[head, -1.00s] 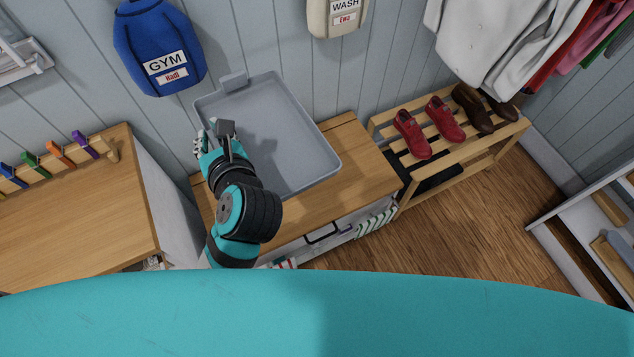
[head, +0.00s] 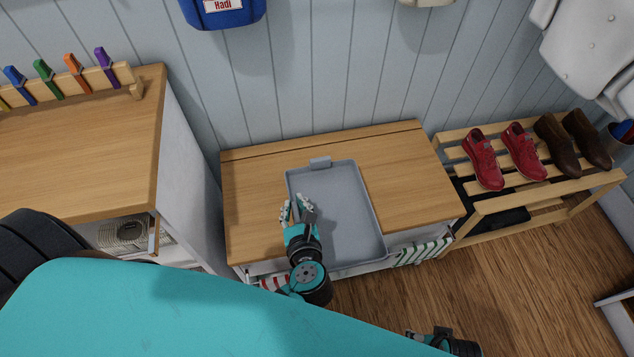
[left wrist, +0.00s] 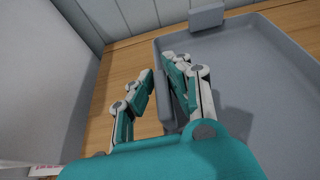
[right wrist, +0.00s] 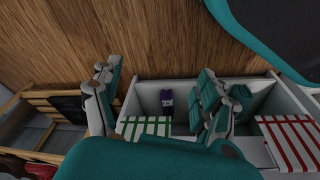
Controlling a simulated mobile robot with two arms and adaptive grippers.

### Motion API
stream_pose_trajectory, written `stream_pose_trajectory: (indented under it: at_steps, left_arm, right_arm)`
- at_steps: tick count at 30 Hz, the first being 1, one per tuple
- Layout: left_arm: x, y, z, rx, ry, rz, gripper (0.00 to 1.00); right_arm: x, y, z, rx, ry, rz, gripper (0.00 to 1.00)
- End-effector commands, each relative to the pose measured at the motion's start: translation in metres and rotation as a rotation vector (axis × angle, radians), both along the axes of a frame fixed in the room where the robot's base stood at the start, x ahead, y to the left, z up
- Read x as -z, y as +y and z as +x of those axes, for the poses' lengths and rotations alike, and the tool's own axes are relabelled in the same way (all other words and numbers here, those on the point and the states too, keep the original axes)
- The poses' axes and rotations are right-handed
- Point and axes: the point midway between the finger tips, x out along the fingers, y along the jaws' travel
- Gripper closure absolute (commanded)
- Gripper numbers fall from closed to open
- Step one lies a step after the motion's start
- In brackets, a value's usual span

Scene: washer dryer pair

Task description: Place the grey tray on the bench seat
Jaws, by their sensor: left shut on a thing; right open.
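The grey tray (head: 345,215) is over the bench seat (head: 410,180), a wooden top; its near end sticks out past the front edge. Whether its underside touches the wood, I cannot tell. My left gripper (head: 298,212) is shut on the tray's left rim. In the left wrist view the fingers (left wrist: 161,92) straddle the wall of the tray (left wrist: 235,65), which looks empty. My right gripper (right wrist: 160,90) is open and empty in its wrist view, below the bench front; in the head view only part of that arm shows at the bottom edge.
A wood-topped cabinet (head: 90,150) with coloured pegs stands left of the bench. A slatted rack (head: 490,204) with red shoes (head: 483,160) and brown shoes (head: 557,145) stands right. Striped cloths (right wrist: 145,128) hang at the bench's open cubbies. Bare seat lies either side of the tray.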

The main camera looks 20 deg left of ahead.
Motion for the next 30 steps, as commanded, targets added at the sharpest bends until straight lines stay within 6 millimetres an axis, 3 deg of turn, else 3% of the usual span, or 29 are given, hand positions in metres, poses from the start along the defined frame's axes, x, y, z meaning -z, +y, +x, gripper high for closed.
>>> stream_pose_trajectory:
  at_steps: [6, 12, 20, 30]
  left_arm:
    - [0.006, 0.009, 0.061, -0.002, -0.005, -0.001, 1.00]
    - [0.010, 0.016, 0.101, -0.001, -0.003, -0.001, 1.00]
    - [0.017, 0.018, 0.113, 0.000, 0.003, 0.001, 1.00]
    - [0.045, 0.018, 0.112, 0.000, 0.001, -0.001, 1.00]
  right_arm:
    - [-0.029, 0.001, 0.009, 0.003, -0.020, 0.001, 0.24]
    - [-0.059, 0.001, 0.013, 0.006, -0.034, 0.003, 0.24]
    - [-0.078, 0.000, 0.014, 0.007, -0.044, 0.003, 0.24]
    - [-0.132, -0.002, 0.007, 0.012, -0.073, 0.004, 0.24]
